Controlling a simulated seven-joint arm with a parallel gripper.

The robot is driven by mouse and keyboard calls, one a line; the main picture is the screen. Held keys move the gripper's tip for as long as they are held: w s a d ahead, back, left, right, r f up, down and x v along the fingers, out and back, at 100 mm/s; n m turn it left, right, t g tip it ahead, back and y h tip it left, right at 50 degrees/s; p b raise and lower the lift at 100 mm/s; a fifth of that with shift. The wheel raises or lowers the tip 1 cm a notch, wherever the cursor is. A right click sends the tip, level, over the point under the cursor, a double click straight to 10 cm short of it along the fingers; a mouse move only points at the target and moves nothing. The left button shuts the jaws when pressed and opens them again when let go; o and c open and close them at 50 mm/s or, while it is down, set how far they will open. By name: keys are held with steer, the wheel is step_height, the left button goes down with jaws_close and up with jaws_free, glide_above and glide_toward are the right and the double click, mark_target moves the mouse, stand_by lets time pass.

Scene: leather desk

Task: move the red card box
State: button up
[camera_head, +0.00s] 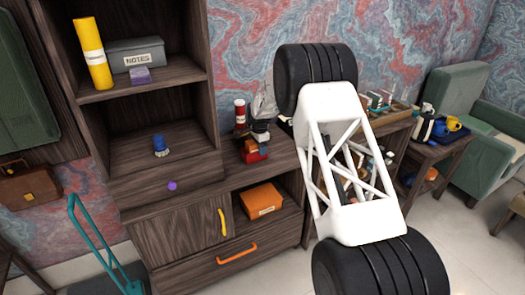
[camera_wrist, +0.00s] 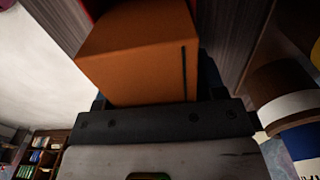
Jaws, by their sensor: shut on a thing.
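The red card box (camera_head: 254,153) is at the middle of the head view, on or just above the wooden cabinet top; I cannot tell whether it touches. It is small and partly hidden by my gripper (camera_head: 257,140), which comes down over it from above. In the wrist view the box (camera_wrist: 140,52) looks orange-brown, with a dark slit near its right edge. It sits against the dark jaw bar of my gripper (camera_wrist: 155,118). My gripper is shut on it.
A red and white can (camera_head: 240,113) stands close behind my gripper. An orange box (camera_head: 261,201) lies in the open compartment below. A blue object (camera_head: 160,146) stands on the shelf at left. My large white arm link (camera_head: 350,165) hides part of the cabinet's right side.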

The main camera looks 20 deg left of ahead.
steer(key=shift+w+a, duration=1.15)
steer(key=shift+a, duration=0.2)
steer(key=shift+w+a, duration=1.15)
steer(key=shift+a, duration=0.15)
steer(key=o, duration=1.1)
steer(key=shift+r, duration=0.1)
step_height(320, 180, up, 8)
steer(key=shift+f, duration=0.15)
steer(key=shift+d, duration=0.1)
